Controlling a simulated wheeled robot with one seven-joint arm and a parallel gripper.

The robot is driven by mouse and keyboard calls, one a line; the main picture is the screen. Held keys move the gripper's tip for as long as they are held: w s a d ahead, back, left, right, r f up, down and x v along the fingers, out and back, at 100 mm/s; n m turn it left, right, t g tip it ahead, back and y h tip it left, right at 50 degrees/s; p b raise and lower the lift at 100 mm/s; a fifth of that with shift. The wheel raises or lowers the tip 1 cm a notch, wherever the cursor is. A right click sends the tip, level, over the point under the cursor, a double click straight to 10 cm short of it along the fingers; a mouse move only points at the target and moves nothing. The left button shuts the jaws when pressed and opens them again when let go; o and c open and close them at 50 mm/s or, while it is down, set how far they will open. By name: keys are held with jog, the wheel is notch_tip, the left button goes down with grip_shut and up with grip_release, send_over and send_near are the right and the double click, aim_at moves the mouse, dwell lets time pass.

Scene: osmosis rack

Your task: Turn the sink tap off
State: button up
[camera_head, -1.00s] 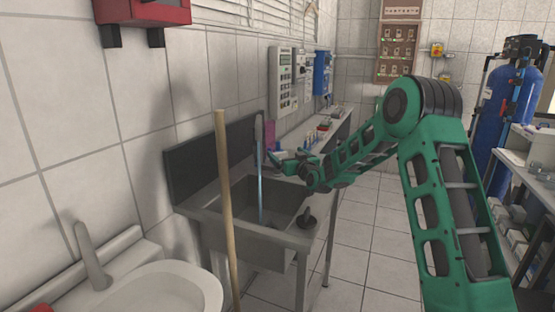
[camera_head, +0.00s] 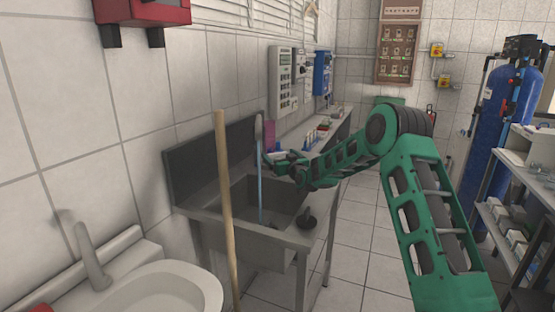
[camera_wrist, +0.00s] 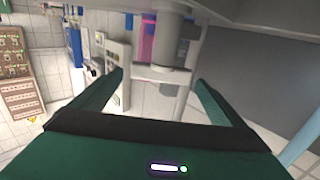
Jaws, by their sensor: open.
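The grey sink tap (camera_head: 259,128) stands at the back of the metal sink (camera_head: 265,262). A blue water stream (camera_head: 260,185) falls from it into the basin, so the water is running. In the wrist view, the tap's grey cylindrical body (camera_wrist: 168,52) shows between the two fingers, with the stream (camera_wrist: 303,146) at the lower right. My gripper (camera_head: 268,156) is close to the tap on its right side. In the wrist view, my gripper (camera_wrist: 157,82) is open with nothing held. Contact between the fingers and the tap cannot be told.
A wooden pole (camera_head: 224,210) stands in front of the sink. A white washbasin (camera_head: 165,290) is at the lower left. A bench with small items (camera_head: 325,135) runs behind the sink along the wall. The tiled floor (camera_head: 355,235) to the right is clear.

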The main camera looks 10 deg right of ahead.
jog(key=c, duration=1.1)
jog(key=shift+o, duration=0.3)
jog(key=shift+a, duration=0.15)
